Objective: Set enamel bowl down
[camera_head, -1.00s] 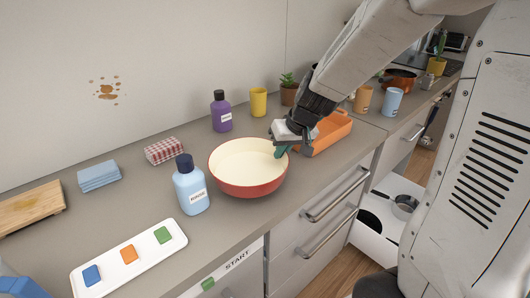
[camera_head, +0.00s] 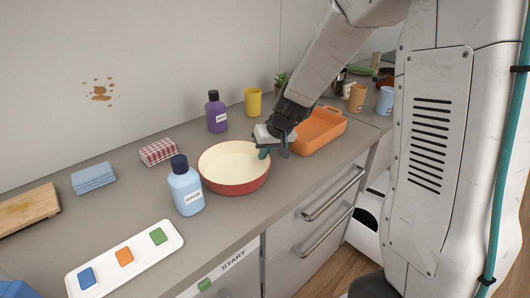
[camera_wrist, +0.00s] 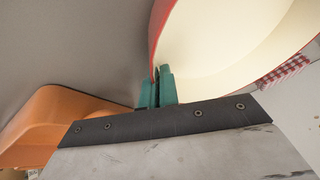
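The enamel bowl (camera_head: 233,183), red outside and cream inside, is upright at the counter's front middle, just right of the rinse bottle (camera_head: 186,188). It is on or very close to the counter (camera_head: 130,205); its underside is hidden, so I cannot tell whether it touches. My gripper (camera_head: 267,152) is at the bowl's right rim. In the wrist view, the teal fingers of my gripper (camera_wrist: 157,90) are closed around the red rim of the bowl (camera_wrist: 153,45), one on each side.
An orange tray (camera_head: 320,130) stands close right of my gripper. A purple bottle (camera_head: 216,115) and yellow cup (camera_head: 252,102) stand behind. A checked cloth (camera_head: 158,151), blue cloth (camera_head: 93,178) and white button panel (camera_head: 125,258) lie left. The counter's front edge is near the bowl.

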